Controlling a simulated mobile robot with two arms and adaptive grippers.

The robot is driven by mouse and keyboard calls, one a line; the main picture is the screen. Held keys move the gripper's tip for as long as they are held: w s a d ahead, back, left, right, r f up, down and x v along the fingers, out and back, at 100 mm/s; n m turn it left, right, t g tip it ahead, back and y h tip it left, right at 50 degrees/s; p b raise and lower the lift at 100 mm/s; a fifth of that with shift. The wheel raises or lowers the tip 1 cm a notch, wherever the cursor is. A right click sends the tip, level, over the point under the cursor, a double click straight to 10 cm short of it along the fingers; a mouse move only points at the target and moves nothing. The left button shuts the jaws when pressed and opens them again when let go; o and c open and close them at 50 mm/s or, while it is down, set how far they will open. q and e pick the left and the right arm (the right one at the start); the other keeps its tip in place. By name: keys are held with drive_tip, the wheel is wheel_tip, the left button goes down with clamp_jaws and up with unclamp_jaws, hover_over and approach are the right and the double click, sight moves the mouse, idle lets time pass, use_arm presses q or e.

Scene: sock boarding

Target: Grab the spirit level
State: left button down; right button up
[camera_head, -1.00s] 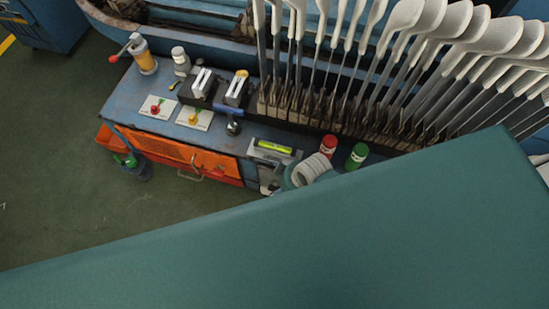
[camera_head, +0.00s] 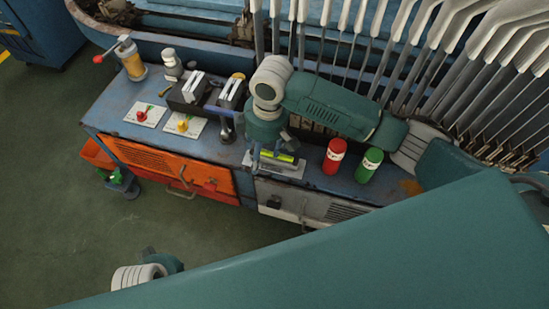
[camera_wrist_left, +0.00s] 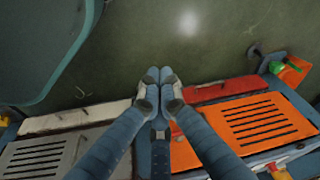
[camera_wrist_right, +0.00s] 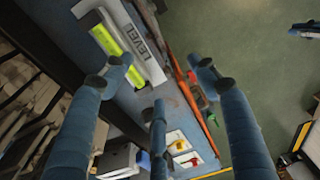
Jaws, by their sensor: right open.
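The spirit level is a bright yellow-green bar (camera_head: 284,158) on a pale plate marked LEVEL (camera_wrist_right: 150,62), on the blue bench top. In the right wrist view the level (camera_wrist_right: 106,40) is at the upper left. My right gripper (camera_wrist_right: 162,78) is open and empty. One finger overlaps the level's near end in that view; I cannot tell if it touches. In the head view my right arm hangs over the level and partly hides it. My left gripper (camera_wrist_left: 159,76) is shut with its fingertips together and nothing visible between them, near the bench front.
A red can (camera_head: 334,156) and a green can (camera_head: 369,165) stand right of the level. Black blocks (camera_head: 188,93) and cards with coloured knobs (camera_head: 144,114) are to the left. A rack of white-topped boards (camera_head: 470,60) stands behind.

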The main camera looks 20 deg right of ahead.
sight(285, 161)
drive_tip(key=shift+h, duration=0.7)
drive_tip(key=w+d+r, duration=0.2)
drive_tip(key=d, duration=0.1)
drive_tip(key=w+d+r, duration=0.1)
drive_tip(key=d, duration=0.1)
drive_tip(key=shift+w+d+r, duration=0.2)
drive_tip(key=shift+w+d, duration=0.05)
drive_tip(key=shift+w, duration=0.05)
drive_tip(key=shift+d+f+b, duration=0.15)
drive_tip(key=shift+f+b, duration=0.05)
drive_tip(key=shift+b, duration=0.15)
wheel_tip(285, 161, down, 4)
drive_tip(key=shift+w+r+b, duration=0.1)
drive_tip(key=shift+b, duration=0.4)
drive_tip(key=shift+f, duration=0.9)
drive_tip(key=f, duration=0.1)
drive_tip(key=f+b, duration=0.1)
drive_tip(key=f, duration=0.1)
drive_tip(key=shift+s+a+f+b, duration=0.2)
drive_tip(key=shift+s+a+b, duration=0.1)
drive_tip(key=shift+b, duration=0.1)
drive_tip(key=shift+f, duration=0.5)
drive_tip(key=c, duration=1.4)
use_arm(q)
drive_tip(key=v, duration=0.8)
drive_tip(key=shift+w+r+t, duration=0.3)
drive_tip(key=shift+w+r, duration=0.05)
drive_tip(key=shift+r, duration=0.05)
